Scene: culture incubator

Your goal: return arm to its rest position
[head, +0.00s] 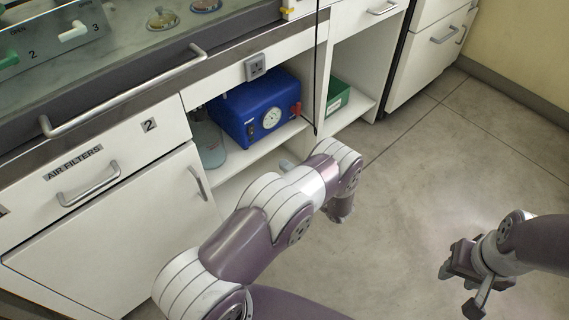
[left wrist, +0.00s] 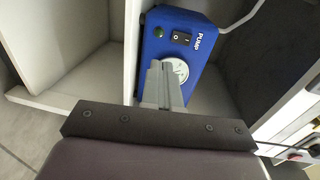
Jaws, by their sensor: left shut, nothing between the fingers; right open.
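My left arm reaches from the bottom middle of the head view toward the open shelf. My left gripper (left wrist: 158,78) is shut and empty in the left wrist view, its fingers in front of the blue pump (left wrist: 186,50) and overlapping its gauge in the picture. The blue pump (head: 240,105) sits on the shelf. I cannot tell the exact gap between fingers and pump. My right gripper (head: 466,281) is open and empty above the floor at the right.
A glass flask (head: 208,145) stands left of the pump. A green box (head: 338,96) is in the bay to its right. White cabinets with a drawer handle (head: 88,184) and a long bar handle (head: 125,92) line the left. The floor (head: 430,150) at the right is clear.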

